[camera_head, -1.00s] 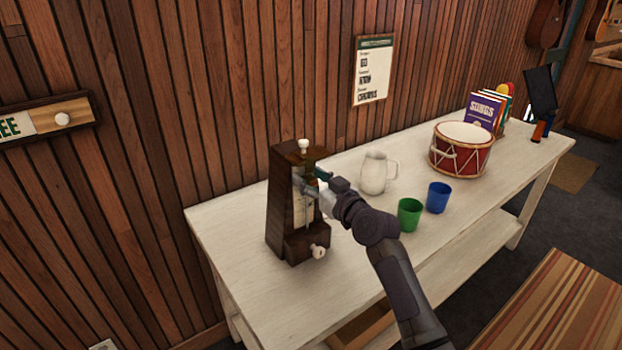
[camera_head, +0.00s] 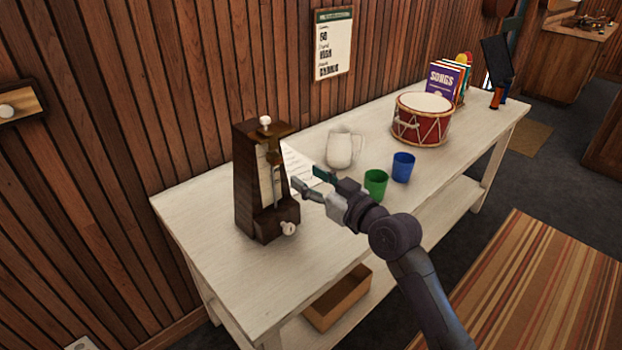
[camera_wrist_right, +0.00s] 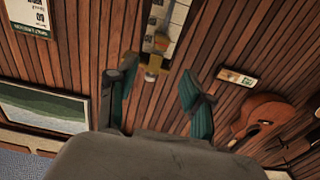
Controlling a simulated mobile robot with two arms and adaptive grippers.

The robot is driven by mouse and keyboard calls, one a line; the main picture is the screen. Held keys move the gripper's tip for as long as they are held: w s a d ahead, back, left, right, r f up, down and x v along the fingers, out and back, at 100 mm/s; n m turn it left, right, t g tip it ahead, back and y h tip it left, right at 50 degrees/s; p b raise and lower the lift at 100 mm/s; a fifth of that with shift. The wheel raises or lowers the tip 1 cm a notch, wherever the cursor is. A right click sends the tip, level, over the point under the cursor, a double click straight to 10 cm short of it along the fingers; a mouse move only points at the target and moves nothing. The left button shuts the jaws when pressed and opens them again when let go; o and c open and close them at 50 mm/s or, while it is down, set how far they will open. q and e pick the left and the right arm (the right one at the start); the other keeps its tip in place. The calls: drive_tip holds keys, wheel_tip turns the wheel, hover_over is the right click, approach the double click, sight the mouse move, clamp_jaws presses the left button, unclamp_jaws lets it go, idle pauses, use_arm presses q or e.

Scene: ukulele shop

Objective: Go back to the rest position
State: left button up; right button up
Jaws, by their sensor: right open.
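My right gripper (camera_head: 308,183) is open and empty in the head view. It is above the white table, just right of the wooden metronome (camera_head: 262,185) and apart from it. The metronome stands upright at the table's near left end, with a white knob on top and another low on its front. In the right wrist view, the two teal fingers of my right gripper (camera_wrist_right: 158,98) are spread, with nothing between them. Part of the metronome (camera_wrist_right: 152,62) seems to show beyond the fingers. My left gripper is not in view.
The white table (camera_head: 190,215) also holds a white pitcher (camera_head: 340,150), a green cup (camera_head: 376,184), a blue cup (camera_head: 403,166), a red drum (camera_head: 421,122) and songbooks (camera_head: 443,80). A wooden box (camera_head: 338,300) sits on the lower shelf. A striped rug (camera_head: 550,285) lies right of the table.

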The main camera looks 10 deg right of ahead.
drive_tip(key=s+d+f+m+g+h, duration=0.1)
drive_tip(key=s+d+f+g+h, duration=0.1)
drive_tip(key=s+f, duration=0.55)
drive_tip(key=s+d+f+m+g+h, duration=0.1)
drive_tip(key=s+d+f+g+h, duration=0.15)
drive_tip(key=s+f, duration=0.55)
drive_tip(key=s+d+f+m+g+h, duration=0.25)
drive_tip(key=s+d+f, duration=0.25)
drive_tip(key=s, duration=0.6)
drive_tip(key=s+d+f+m+g+h, duration=0.1)
drive_tip(key=s+d+f+g+h, duration=0.3)
drive_tip(key=s, duration=0.6)
wheel_tip(320, 180, down, 29)
drive_tip(key=s+g, duration=0.2)
drive_tip(key=s+d+f, duration=0.1)
drive_tip(key=s+f, duration=0.6)
drive_tip(key=s, duration=0.1)
drive_tip(key=s+d+f, duration=0.2)
drive_tip(key=s+f, duration=0.5)
drive_tip(key=s, duration=0.1)
drive_tip(key=shift+d+n+g, duration=0.25)
drive_tip(key=shift+n+g, duration=0.05)
drive_tip(key=shift+n, duration=0.05)
